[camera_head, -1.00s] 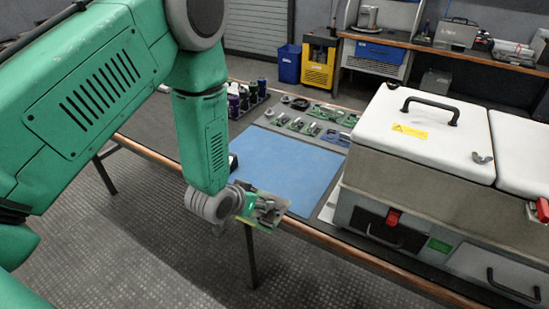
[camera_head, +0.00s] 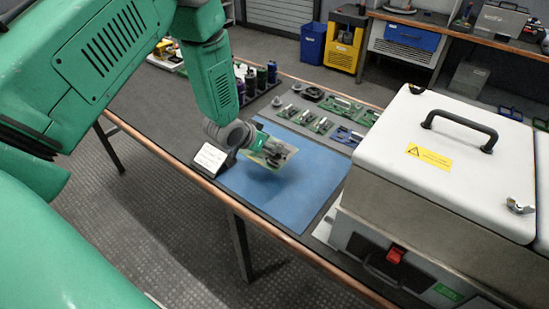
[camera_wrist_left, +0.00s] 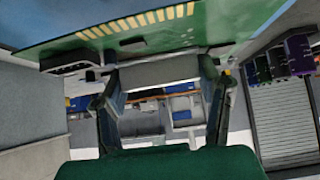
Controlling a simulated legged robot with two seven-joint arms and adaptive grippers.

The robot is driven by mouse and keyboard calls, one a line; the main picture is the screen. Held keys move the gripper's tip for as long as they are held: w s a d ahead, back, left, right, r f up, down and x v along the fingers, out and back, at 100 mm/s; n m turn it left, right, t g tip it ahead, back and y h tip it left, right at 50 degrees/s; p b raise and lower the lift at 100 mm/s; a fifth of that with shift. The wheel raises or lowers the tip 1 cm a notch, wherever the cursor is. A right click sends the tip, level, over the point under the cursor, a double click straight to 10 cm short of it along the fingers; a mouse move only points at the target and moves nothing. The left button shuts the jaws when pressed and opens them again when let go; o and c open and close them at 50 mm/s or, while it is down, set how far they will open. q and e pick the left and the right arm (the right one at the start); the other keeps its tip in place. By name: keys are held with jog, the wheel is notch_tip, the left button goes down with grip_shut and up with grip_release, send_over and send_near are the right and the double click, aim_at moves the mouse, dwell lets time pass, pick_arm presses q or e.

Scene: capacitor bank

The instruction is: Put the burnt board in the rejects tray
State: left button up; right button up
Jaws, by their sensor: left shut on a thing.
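My left gripper (camera_head: 268,150) is shut on a green circuit board (camera_head: 250,140) and holds it above the blue mat (camera_head: 290,195). In the left wrist view the board (camera_wrist_left: 160,32) spans the top, with a row of gold contacts along it. I cannot make out burn marks on it. Part of the board is hidden behind the gripper in the head view. I cannot identify a rejects tray in these views. My right gripper is not in view.
A white card (camera_head: 210,160) stands at the mat's left edge. Several boards (camera_head: 320,124) lie behind the mat, and bottles (camera_head: 262,78) stand behind left. A large white-lidded case (camera_head: 430,150) blocks the right. The mat's front is clear.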

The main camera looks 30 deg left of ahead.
aim_at(264, 150)
pick_arm(q)
notch_tip(264, 150, down, 3)
jog(key=shift+a, duration=0.1)
jog(key=f, duration=0.2)
jog(key=d+f, duration=0.1)
jog(key=f, duration=0.1)
jog(key=shift+a, duration=0.25)
jog(key=o, duration=1.3)
jog(key=shift+a+f, duration=0.1)
jog(key=shift+a, duration=0.05)
jog(key=shift+c, duration=0.2)
